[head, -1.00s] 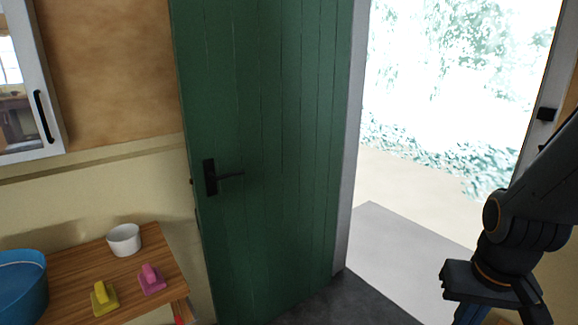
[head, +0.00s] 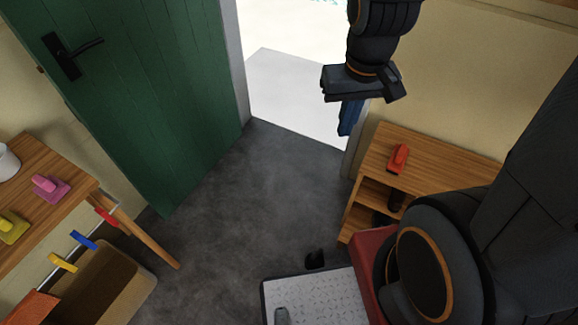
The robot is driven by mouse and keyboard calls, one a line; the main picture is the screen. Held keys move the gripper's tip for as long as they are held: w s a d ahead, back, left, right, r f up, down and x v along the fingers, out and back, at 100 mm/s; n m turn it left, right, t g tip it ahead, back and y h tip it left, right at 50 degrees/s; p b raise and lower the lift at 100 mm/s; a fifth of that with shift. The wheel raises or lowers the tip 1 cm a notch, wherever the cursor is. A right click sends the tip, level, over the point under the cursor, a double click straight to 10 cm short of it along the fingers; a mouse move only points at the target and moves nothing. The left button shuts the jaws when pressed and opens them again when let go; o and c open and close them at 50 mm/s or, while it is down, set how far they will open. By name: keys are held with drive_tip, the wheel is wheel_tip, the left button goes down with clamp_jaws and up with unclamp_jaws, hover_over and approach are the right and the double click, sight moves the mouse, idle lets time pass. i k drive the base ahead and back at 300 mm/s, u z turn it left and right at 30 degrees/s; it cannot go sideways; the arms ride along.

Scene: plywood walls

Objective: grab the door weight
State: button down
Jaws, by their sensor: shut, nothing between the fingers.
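My gripper (head: 348,120) hangs with blue fingers shut and empty, in front of the open doorway. No thing is clearly marked as the door weight. Small blocks with raised grips are in view: a red one (head: 398,157) on the right wooden shelf unit, below and right of my gripper, and a pink one (head: 50,188) and a yellow one (head: 12,228) on the left wooden table. The green door (head: 150,95) stands open at the left.
The left table (head: 85,180) has a white bowl (head: 6,162) on top and a rail with coloured clips. A brown bin (head: 110,285) is below it. The shelf unit (head: 440,160) stands against the right wall. The grey floor (head: 255,195) between is mostly clear.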

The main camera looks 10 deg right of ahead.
sight(316, 259)
drive_tip(key=z, duration=0.55)
drive_tip(key=k, duration=0.85)
drive_tip(key=u, duration=0.55)
drive_tip(key=k, duration=0.6)
drive_tip(key=u, duration=0.55)
drive_tip(key=k, duration=0.55)
drive_tip(key=z, duration=0.7)
drive_tip(key=i, duration=0.8)
drive_tip(key=z, duration=0.45)
